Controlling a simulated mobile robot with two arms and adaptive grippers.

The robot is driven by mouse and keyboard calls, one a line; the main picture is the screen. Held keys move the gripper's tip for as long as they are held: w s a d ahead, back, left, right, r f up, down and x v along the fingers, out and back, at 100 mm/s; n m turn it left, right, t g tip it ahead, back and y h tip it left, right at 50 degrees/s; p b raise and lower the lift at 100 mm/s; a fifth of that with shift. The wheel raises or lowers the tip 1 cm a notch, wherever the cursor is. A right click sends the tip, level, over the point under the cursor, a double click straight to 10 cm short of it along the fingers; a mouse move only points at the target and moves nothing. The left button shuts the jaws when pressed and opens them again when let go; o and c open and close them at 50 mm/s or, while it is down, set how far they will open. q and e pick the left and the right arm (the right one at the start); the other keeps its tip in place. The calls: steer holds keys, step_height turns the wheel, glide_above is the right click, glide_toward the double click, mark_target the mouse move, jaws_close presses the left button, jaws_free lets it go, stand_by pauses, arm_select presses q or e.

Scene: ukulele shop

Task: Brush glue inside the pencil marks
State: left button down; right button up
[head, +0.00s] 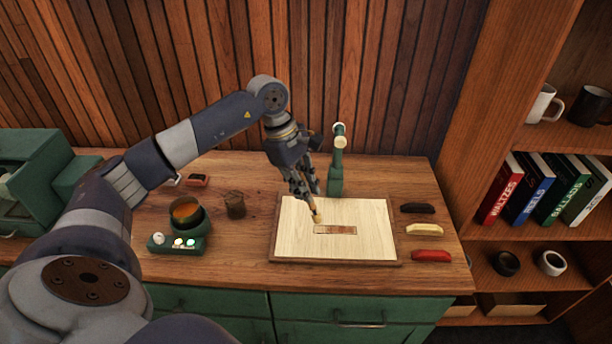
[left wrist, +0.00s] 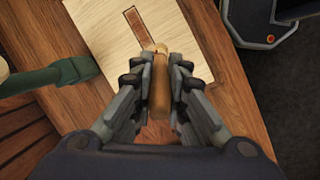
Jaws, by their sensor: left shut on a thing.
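My left gripper (head: 307,190) is shut on a brush with a brownish handle (left wrist: 159,92). The brush's pale tip (head: 316,218) points down at the left end of a marked rectangle (head: 337,230) on the light wooden board (head: 297,250). The rectangle looks brown and glossy inside. I cannot tell whether the tip touches the board. The left wrist view also shows my gripper (left wrist: 160,62) around the handle, with the rectangle (left wrist: 134,25) beyond it. A glue pot (head: 186,211) with amber content stands on a green base at left. My right gripper is not in view.
A green lamp-like stand (head: 336,172) rises right behind the board. Black (head: 417,208), cream (head: 424,229) and red (head: 431,256) pieces lie right of the board. A bookshelf (head: 480,240) closes off the right.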

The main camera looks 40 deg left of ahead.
arm_select(q)
steer(key=shift+p+v, duration=0.3)
steer(key=shift+v, duration=0.5)
steer(key=shift+w+d+r, duration=0.1)
steer(key=shift+d+r, duration=0.05)
steer(key=shift+d, duration=0.1)
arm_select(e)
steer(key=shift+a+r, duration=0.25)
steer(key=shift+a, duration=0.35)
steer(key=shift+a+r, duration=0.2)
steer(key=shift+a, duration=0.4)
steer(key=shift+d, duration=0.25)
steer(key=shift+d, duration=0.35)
